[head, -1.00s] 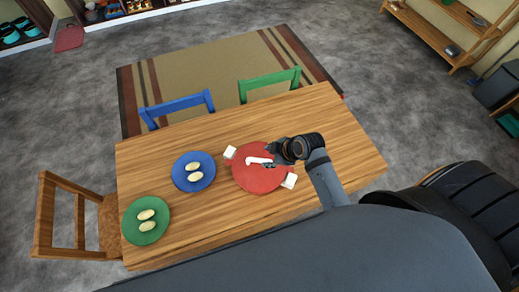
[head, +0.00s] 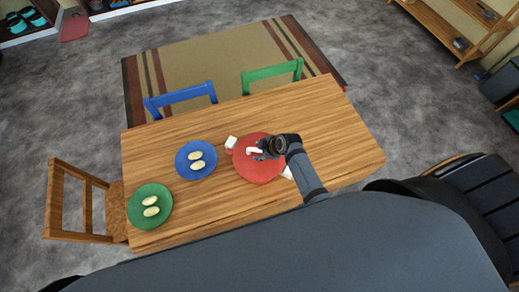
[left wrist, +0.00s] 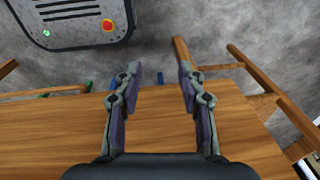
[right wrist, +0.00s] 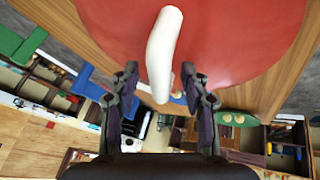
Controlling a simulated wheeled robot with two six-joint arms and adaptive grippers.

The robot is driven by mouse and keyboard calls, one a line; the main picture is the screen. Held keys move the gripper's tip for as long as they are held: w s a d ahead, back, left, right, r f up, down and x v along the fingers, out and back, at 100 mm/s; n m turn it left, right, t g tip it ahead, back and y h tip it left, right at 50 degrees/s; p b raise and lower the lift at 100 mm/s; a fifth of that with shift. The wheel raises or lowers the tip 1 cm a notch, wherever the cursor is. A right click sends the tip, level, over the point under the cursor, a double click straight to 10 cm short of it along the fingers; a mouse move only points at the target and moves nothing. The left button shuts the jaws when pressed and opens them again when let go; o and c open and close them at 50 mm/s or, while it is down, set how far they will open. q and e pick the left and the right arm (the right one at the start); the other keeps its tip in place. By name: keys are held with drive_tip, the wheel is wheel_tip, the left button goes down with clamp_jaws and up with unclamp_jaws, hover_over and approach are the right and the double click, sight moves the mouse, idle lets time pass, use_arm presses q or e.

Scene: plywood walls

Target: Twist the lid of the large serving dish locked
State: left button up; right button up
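The large serving dish has a round red lid (head: 258,170) on the table, with a white block at its upper left (head: 231,142) and another at its lower right (head: 287,172). A white bar handle (head: 254,150) sits on the lid, partly hidden by my right gripper (head: 266,148). In the right wrist view the red lid (right wrist: 235,45) fills the top, and the handle (right wrist: 163,50) reaches down between the spread fingers of my right gripper (right wrist: 159,75); contact cannot be told. My left gripper (left wrist: 160,75) is open and empty, with the tabletop behind it.
The table's far right is clear.

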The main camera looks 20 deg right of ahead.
drive_tip(key=shift+c, duration=1.2)
drive_tip(key=c, duration=0.5)
clamp_jaws()
drive_tip(key=m+h, duration=0.1)
drive_tip(key=m, duration=0.1)
drive_tip(key=shift+m+t, duration=0.3)
use_arm(q)
drive_tip(key=shift+w+a, duration=0.3)
drive_tip(key=shift+w, duration=0.15)
use_arm(e)
drive_tip(key=shift+m+h, duration=0.3)
drive_tip(key=shift+m, duration=0.1)
drive_tip(key=o, duration=0.8)
unclamp_jaws()
drive_tip(key=shift+c, duration=0.2)
